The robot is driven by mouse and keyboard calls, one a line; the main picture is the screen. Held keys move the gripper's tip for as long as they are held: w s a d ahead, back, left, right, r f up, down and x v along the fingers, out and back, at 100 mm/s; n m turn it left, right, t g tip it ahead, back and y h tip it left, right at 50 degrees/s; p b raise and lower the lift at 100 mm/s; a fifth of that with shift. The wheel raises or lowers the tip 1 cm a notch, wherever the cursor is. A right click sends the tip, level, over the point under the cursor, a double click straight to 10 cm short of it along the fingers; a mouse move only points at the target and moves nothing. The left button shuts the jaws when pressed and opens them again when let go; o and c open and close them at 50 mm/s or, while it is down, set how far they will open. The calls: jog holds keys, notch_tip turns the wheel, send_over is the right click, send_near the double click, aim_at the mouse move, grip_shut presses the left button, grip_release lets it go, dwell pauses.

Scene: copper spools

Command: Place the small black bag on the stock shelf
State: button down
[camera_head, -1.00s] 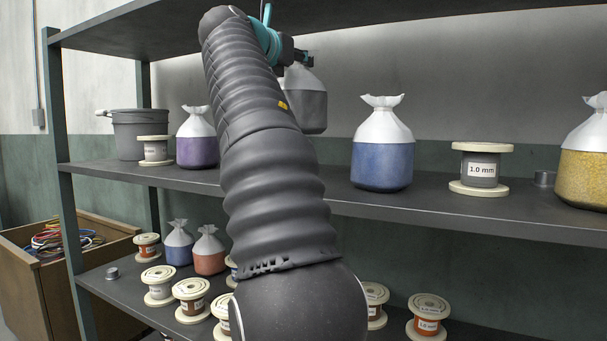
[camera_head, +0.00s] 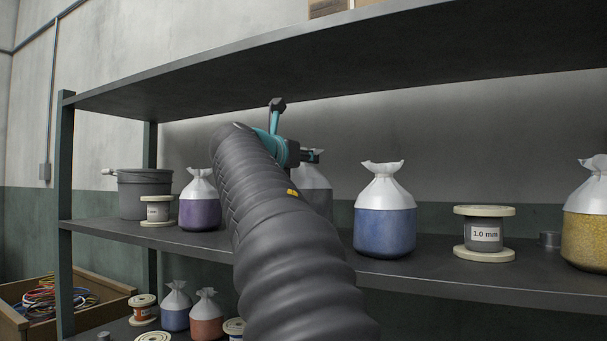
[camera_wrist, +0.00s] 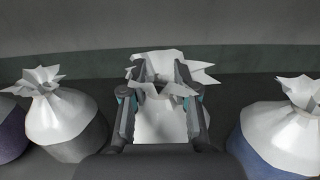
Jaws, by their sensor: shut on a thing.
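My gripper (camera_head: 312,157) is over the middle shelf board, shut on the neck of a small bag with a white top and dark grey lower part (camera_head: 318,203). In the wrist view the bag's white top (camera_wrist: 160,125) sits between the fingers (camera_wrist: 159,86). The bag hangs upright behind my arm, close to the shelf (camera_head: 480,279); its base is hidden, so I cannot tell whether it touches. A similar grey bag (camera_wrist: 68,130) stands to its left in the wrist view, and a blue bag (camera_head: 385,220) stands to its right.
A purple bag (camera_head: 200,205), a small spool (camera_head: 157,211) and a grey pot (camera_head: 132,190) stand left. A 1.0 mm spool (camera_head: 485,236) and a yellow bag (camera_head: 590,225) stand right. The upper board (camera_head: 400,55) is overhead. Lower-shelf bags and spools are below.

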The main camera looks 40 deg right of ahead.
aim_at(297, 173)
jog(key=shift+s+f, duration=0.1)
jog(key=shift+f, duration=1.45)
jog(key=c, duration=0.9)
grip_release()
jog(key=shift+f, duration=0.15)
jog(key=shift+a, duration=0.1)
jog(key=b+v, duration=0.1)
jog(key=v, duration=1)
jog(key=shift+s+a, duration=0.1)
jog(key=shift+a, duration=0.3)
